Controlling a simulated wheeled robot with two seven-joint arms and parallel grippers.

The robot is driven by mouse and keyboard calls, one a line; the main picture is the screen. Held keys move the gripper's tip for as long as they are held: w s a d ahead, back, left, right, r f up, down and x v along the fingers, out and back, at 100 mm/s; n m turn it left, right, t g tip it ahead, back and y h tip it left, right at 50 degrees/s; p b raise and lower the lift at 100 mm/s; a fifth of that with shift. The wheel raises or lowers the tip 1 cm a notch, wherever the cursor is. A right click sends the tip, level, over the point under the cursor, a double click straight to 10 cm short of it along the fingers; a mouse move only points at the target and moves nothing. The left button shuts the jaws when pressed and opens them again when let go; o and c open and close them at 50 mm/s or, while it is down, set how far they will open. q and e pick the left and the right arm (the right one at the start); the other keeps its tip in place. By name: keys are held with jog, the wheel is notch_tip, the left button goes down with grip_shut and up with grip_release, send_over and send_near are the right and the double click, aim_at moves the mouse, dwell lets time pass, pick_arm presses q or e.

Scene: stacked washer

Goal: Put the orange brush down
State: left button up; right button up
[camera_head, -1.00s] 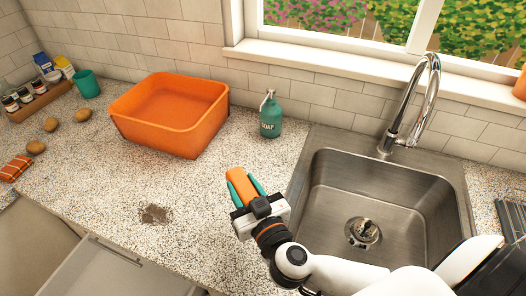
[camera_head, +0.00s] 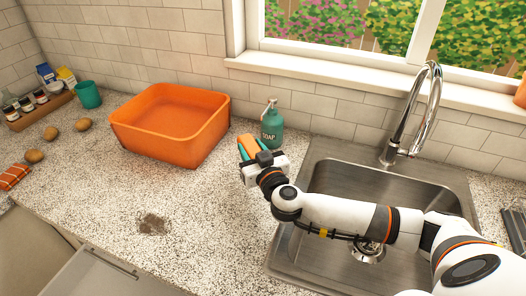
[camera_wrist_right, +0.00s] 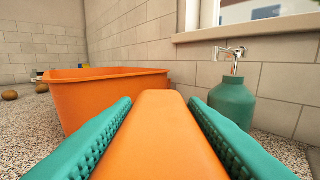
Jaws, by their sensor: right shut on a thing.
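The orange brush (camera_head: 248,143) is held in my right gripper (camera_head: 250,147), whose teal fingers are shut on it. In the right wrist view the brush (camera_wrist_right: 160,135) shows as a plain orange block between the two ribbed teal fingers (camera_wrist_right: 160,120). The gripper is over or near the counter, just in front of the soap bottle and to the right of the orange basin. I cannot tell whether the brush touches the counter. My left gripper is not in view.
The orange basin (camera_head: 170,147) is left of the gripper, and the teal soap bottle (camera_head: 271,128) is just behind it. The steel sink (camera_head: 330,185) lies to the right. A brown stain (camera_head: 152,224) marks the front counter; the speckled counter (camera_head: 205,215) around it is clear.

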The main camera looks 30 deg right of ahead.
jog(key=w+d, duration=0.1)
jog(key=d, duration=0.1)
jog(key=w+d+f, duration=0.1)
jog(key=w, duration=0.1)
jog(key=w+d+b, duration=0.1)
jog(key=w+d, duration=0.1)
jog(key=shift+d+f, duration=0.35)
notch_tip(320, 180, down, 5)
jog(key=shift+b, duration=0.95)
jog(key=shift+w+d+f, duration=0.1)
jog(key=shift+w+f, duration=0.05)
jog(key=shift+f, duration=0.05)
jog(key=o, duration=1.1)
